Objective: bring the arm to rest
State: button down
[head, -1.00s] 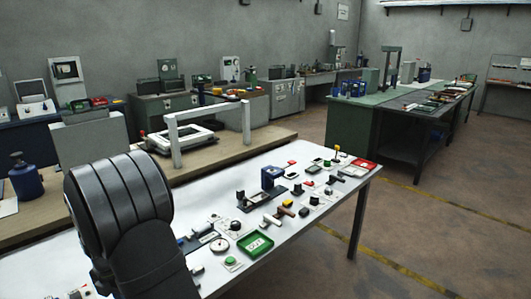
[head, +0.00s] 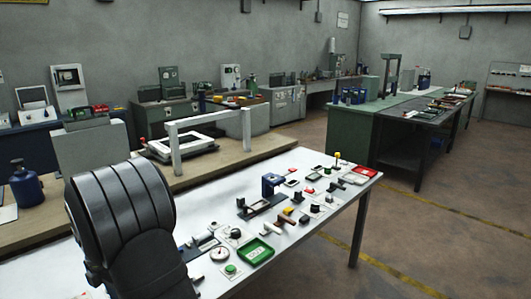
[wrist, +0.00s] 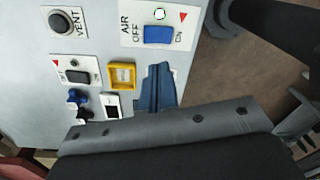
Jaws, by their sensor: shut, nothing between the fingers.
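My gripper (wrist: 159,68) shows in the wrist view as two blue fingers pressed together, jutting from a grey plate with screws. It is shut and empty. It is over or beside a light panel, near a small yellow-framed part (wrist: 122,75); I cannot tell how far above the surface it is. In the head view my dark arm fills the lower left over the white table (head: 325,228), and my gripper is hidden there.
In the wrist view, a blue AIR switch (wrist: 158,34), a black VENT button (wrist: 61,22) and small blue knobs (wrist: 77,97) are close by. In the head view, a green tray (head: 255,250), a blue clamp-like part (head: 271,184) and several small parts crowd the table.

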jog(key=shift+w+a+r+m, duration=0.2)
jog(key=shift+r+m, duration=0.2)
jog(key=shift+r, duration=0.1)
jog(key=shift+w+a+r+m, duration=0.2)
jog(key=shift+r+m, duration=0.2)
jog(key=shift+r, duration=0.1)
jog(key=c, duration=1.2)
grip_release()
jog(key=o, duration=0.4)
jog(key=shift+w+a+r, duration=0.1)
jog(key=shift+w, duration=0.1)
jog(key=o, duration=0.8)
jog(key=w+a+r+m+y, duration=0.1)
jog(key=w+r, duration=0.3)
jog(key=w, duration=0.4)
jog(key=shift+a+r+t, duration=0.35)
jog(key=shift+a+t, duration=0.05)
jog(key=shift+a, duration=0.45)
jog(key=w+a+r+m+t+y, duration=0.1)
jog(key=w+r+m, duration=0.1)
jog(key=w+r, duration=0.6)
jog(key=w+a+f, duration=0.1)
jog(key=w+f, duration=0.2)
jog(key=f, duration=0.7)
jog(key=shift+w+a+f+t, duration=0.25)
jog(key=shift+a+f+t, duration=0.05)
jog(key=shift+a+f, duration=0.05)
jog(key=shift+r, duration=0.1)
